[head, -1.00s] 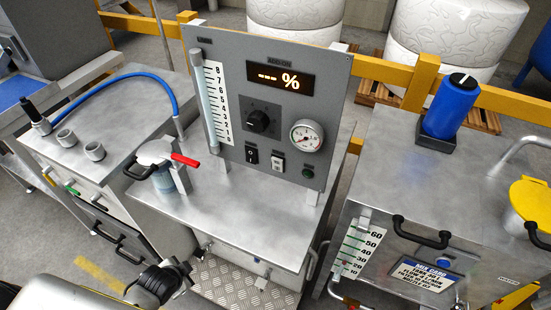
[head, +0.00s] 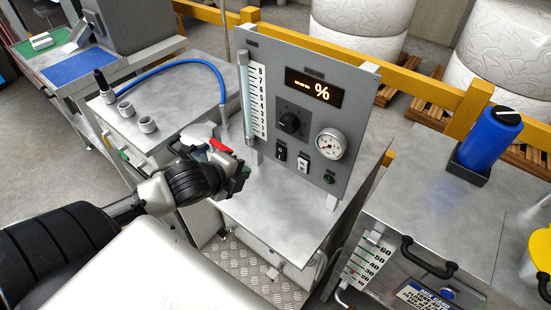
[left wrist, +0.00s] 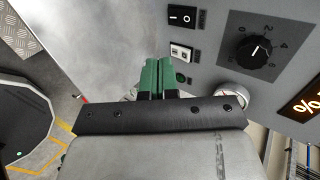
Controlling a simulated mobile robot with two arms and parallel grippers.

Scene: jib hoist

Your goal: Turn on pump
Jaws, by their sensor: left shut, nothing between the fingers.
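A grey control panel (head: 352,82) stands upright on a steel cabinet. It carries a lit display (head: 313,87) reading "--- %", a black knob (head: 289,122), a round gauge (head: 331,143), a black rocker switch (head: 281,153), a white rocker switch (head: 303,161) and a green button (head: 328,179). Their small labels are unreadable, so I cannot tell which works the pump. My left gripper (head: 240,174) is shut and empty, left of the switches and apart from the panel. In the left wrist view its green fingers (left wrist: 157,78) are together, near the black switch (left wrist: 182,16) and white switch (left wrist: 181,52).
A red handle (head: 220,145) shows just behind my left gripper. A blue hose (head: 190,63) arches over the cabinet at left. A blue cylinder (head: 488,138) stands on the steel tank at right. The cabinet top (head: 275,208) before the panel is bare.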

